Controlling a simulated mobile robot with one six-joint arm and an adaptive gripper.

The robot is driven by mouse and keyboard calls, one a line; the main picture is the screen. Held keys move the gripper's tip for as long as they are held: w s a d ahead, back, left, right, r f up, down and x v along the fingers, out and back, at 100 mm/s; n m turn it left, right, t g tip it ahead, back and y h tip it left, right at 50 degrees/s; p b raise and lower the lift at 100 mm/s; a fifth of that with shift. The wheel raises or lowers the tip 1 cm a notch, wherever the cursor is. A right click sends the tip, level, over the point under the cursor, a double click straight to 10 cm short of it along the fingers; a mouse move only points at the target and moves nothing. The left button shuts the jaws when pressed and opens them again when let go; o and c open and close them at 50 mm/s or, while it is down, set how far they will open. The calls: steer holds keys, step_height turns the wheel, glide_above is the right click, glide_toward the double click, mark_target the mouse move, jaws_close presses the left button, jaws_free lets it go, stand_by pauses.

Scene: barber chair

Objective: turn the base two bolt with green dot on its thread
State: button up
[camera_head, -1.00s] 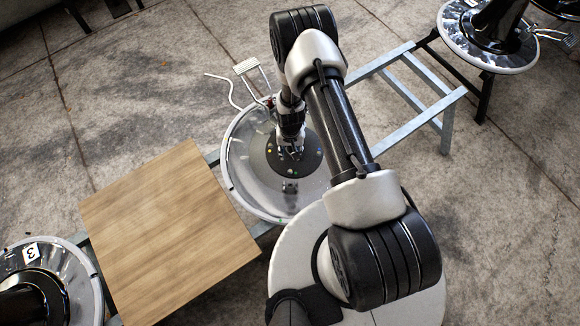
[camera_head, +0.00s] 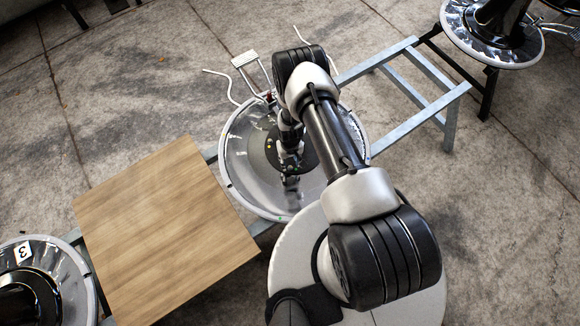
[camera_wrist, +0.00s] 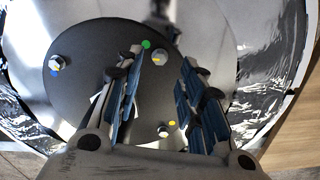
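The base (camera_head: 232,180) is a round, shiny dish with a black disc at its centre, and its number is not visible. In the wrist view the black disc (camera_wrist: 85,100) carries several bolts. The bolt beside the green dot (camera_wrist: 146,44) is a silver hex bolt (camera_wrist: 159,58) near the disc's edge. My gripper (camera_wrist: 162,62) is open, its blue-padded fingers on either side of this bolt in the picture. I cannot tell its height above the bolt or any contact. In the head view my gripper (camera_head: 291,182) is over the dish, hiding part of the disc.
Other bolts sit by a blue dot (camera_wrist: 56,62) and a yellow dot (camera_wrist: 163,131). A wooden board (camera_head: 165,235) lies left of the dish. Another base marked 3 (camera_head: 75,275) is at lower left. A metal frame (camera_head: 400,125) extends right. A footrest (camera_head: 246,60) stands behind.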

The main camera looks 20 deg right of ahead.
mark_target(290, 167)
step_height(290, 167, down, 4)
steer(key=shift+f+b, duration=0.1)
steer(key=shift+b, duration=0.5)
steer(key=shift+c, duration=0.2)
jaws_close()
